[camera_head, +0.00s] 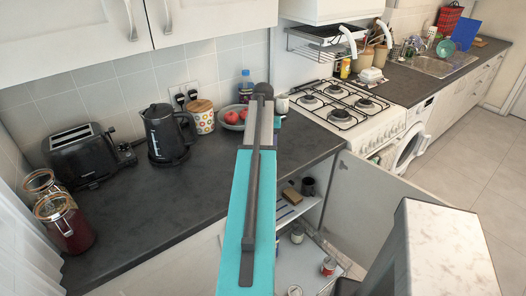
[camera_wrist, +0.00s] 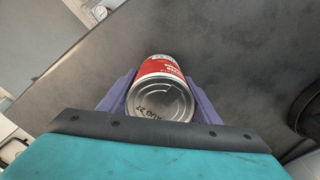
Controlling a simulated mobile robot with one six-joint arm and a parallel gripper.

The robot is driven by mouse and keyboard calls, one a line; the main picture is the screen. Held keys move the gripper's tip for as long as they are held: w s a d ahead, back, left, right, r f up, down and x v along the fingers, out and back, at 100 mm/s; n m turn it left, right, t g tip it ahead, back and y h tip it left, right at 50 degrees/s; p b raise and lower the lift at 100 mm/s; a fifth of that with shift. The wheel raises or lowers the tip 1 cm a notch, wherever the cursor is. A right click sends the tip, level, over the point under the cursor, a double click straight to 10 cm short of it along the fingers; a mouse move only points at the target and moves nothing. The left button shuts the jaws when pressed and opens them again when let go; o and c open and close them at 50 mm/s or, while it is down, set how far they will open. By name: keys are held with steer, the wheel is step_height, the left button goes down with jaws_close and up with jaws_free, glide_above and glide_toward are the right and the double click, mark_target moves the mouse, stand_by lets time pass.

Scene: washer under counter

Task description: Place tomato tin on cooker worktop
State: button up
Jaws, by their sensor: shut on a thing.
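In the wrist view, a tin (camera_wrist: 163,72) with a red and white label and a bare metal end is between the purple jaws of my gripper (camera_wrist: 160,96). My gripper is shut on it. The metal end faces the camera and shows dark printing. Behind the tin is a dark grey surface that looks like the worktop; I cannot tell whether they touch. In the head view my teal arm reaches over the dark worktop (camera_head: 130,225) left of the white cooker (camera_head: 350,115). The gripper and held tin are hidden there.
On the worktop stand a black toaster (camera_head: 85,152), a black kettle (camera_head: 166,136), a spotted jar (camera_head: 202,117), a bowl of red fruit (camera_head: 232,118) and glass jars (camera_head: 66,222). Below, an open cupboard door (camera_head: 358,205) stands beside shelves with several tins, one red (camera_head: 328,266).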

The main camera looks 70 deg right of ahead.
steer(key=shift+f, duration=0.2)
steer(key=o, duration=1.4)
steer(key=shift+r, duration=0.1)
steer(key=shift+r+p, duration=3.65)
steer(key=shift+r, duration=2.45)
steer(key=shift+s, duration=0.1)
